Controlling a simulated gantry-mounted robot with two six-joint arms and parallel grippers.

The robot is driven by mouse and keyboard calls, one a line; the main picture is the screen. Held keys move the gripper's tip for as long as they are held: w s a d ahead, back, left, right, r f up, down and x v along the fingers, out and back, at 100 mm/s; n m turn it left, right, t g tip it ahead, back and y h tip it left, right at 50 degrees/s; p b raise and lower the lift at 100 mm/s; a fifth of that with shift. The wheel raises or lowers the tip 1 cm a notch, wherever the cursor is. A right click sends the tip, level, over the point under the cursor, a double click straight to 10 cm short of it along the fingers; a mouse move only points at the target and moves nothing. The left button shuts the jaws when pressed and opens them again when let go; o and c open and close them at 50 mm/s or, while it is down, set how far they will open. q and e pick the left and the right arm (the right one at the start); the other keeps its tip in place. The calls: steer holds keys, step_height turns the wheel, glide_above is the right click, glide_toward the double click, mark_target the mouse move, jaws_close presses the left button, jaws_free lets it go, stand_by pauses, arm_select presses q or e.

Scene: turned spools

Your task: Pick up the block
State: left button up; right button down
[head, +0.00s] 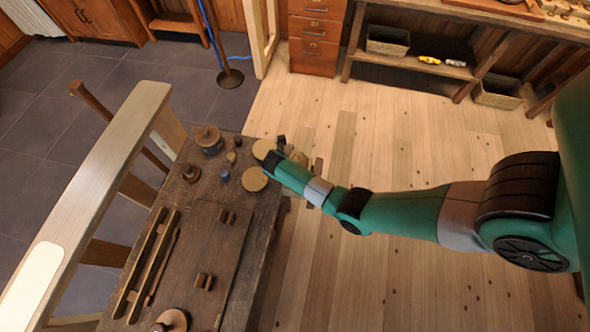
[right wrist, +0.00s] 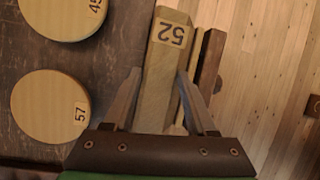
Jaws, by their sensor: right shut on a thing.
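The block (right wrist: 162,85) is a tan wooden piece with a label reading 52, seen in the right wrist view. My right gripper (right wrist: 158,76) has its two grey fingers on either side of the block and is shut on it. The block's lower end is hidden by the gripper body. In the head view my green right arm (head: 400,212) reaches in from the right to the workbench's far right corner, and the arm covers most of the block there. My left gripper is in neither view.
Round wooden discs labelled 57 (right wrist: 40,110) and 45 (right wrist: 58,10) lie left of the gripper. Darker wooden pieces (right wrist: 209,62) are just right of the block. The dark workbench (head: 185,225) carries several spools and wooden rails (head: 150,262). Open floor (head: 380,290) lies right of it.

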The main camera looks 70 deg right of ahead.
step_height(320, 180, up, 34)
steer(key=p, duration=2.8)
steer(key=shift+r+p, duration=0.15)
steer(key=shift+p, duration=0.25)
steer(key=shift+a, duration=0.1)
